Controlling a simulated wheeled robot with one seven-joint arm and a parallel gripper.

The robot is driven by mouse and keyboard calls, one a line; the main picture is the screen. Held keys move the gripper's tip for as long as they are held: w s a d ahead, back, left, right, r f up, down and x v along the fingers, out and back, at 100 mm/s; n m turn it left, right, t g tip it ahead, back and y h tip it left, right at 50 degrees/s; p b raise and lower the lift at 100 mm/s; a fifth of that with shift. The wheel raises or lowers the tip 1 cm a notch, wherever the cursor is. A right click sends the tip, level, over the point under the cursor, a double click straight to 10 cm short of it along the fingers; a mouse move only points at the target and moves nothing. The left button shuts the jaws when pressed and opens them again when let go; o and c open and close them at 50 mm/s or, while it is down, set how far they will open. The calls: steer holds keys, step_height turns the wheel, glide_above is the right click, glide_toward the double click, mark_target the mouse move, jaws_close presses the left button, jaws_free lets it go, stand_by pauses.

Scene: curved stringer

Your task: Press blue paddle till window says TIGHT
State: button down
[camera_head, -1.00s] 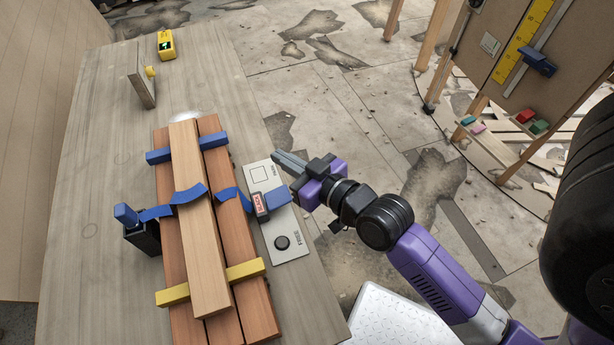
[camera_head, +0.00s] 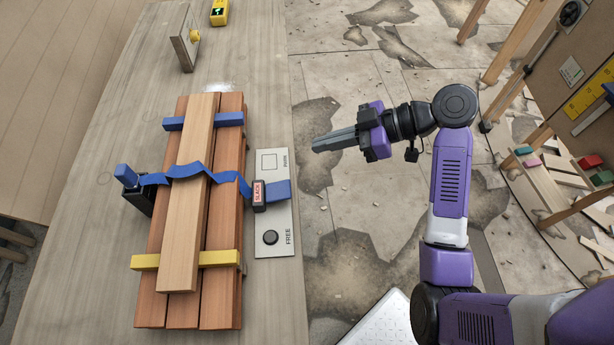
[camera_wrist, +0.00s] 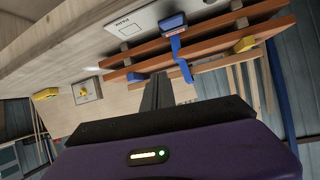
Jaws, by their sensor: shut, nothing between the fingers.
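The blue paddle (camera_head: 278,190) sticks out to the right of the small window (camera_head: 258,194), over a pale plate. The window shows a red label that reads SLACK. A blue strap (camera_head: 182,171) runs from the window across the stacked boards (camera_head: 190,240) to a blue-topped black holder (camera_head: 136,190). My gripper (camera_head: 316,145) is shut and empty, above and to the right of the paddle, apart from it. In the wrist view, its closed fingers (camera_wrist: 158,80) point toward the boards and the blue paddle (camera_wrist: 173,20) shows near the top.
The pale plate (camera_head: 275,225) has a black knob (camera_head: 270,237) by the word FREE and a drawn square. Blue and yellow bars cross the boards. A small upright panel (camera_head: 184,38) and a yellow device (camera_head: 219,12) stand at the back. Open floor lies right of the table.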

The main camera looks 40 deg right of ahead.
steer(key=s, duration=0.1)
steer(key=s+a+n+g, duration=0.1)
steer(key=n+y, duration=0.1)
steer(key=shift+s+a+f+g, duration=0.3)
steer(key=shift+s+f+g, duration=0.1)
steer(key=shift+w+a, duration=0.1)
steer(key=p, duration=0.2)
glide_above(288, 189)
step_height(288, 189, down, 5)
steer(key=shift+r, duration=0.1)
steer(key=f, duration=0.1)
steer(key=d+f, duration=0.1)
steer(key=f, duration=0.1)
steer(key=shift+s+f, duration=0.1)
steer(key=shift+s, duration=0.1)
steer(key=shift+s+f, duration=0.1)
steer(key=shift+f, duration=0.35)
